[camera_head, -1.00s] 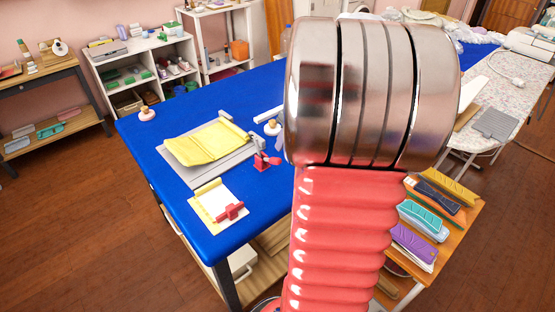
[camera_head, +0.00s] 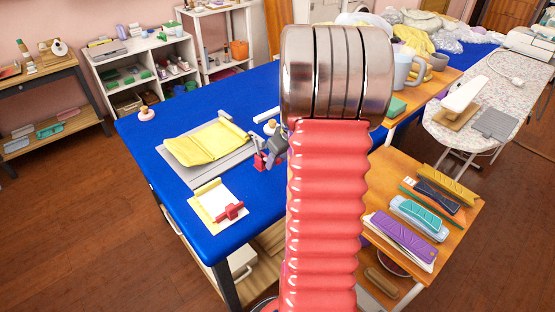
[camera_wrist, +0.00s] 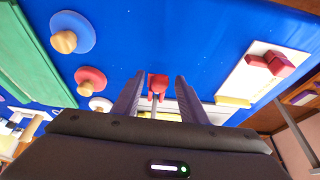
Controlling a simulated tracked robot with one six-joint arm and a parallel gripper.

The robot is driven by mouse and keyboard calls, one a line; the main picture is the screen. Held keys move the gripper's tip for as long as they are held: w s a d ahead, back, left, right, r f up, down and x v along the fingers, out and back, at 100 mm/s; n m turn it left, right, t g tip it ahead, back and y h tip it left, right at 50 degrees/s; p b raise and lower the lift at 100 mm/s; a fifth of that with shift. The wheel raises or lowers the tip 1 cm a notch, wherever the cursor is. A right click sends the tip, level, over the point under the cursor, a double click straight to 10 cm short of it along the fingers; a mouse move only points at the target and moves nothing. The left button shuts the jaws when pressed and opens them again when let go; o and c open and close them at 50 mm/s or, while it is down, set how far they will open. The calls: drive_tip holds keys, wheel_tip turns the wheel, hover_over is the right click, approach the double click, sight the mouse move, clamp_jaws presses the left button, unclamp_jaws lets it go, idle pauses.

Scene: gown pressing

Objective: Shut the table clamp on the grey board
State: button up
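The grey board (camera_head: 222,172) lies on the blue table with a folded yellow cloth (camera_head: 205,145) on it. The red table clamp (camera_head: 260,161) is at the board's right edge, partly hidden by my gripper (camera_head: 277,149). In the wrist view my gripper (camera_wrist: 160,76) is open. The clamp's red end (camera_wrist: 158,82) shows between the two dark fingers, with gaps on both sides. I cannot tell whether the fingers are level with it or above it. The clamp's jaw is too small and covered to judge.
A white-and-yellow board with a second red clamp (camera_head: 229,211) lies at the table's front. A round pincushion (camera_head: 147,114) sits at the far left edge. An orange side table with sleeve-like coloured pads (camera_head: 404,238) stands on the right. The blue table's left part (camera_head: 145,135) is clear.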

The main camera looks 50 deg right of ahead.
drive_tip(key=shift+c, duration=0.4)
clamp_jaws()
idle(0.4)
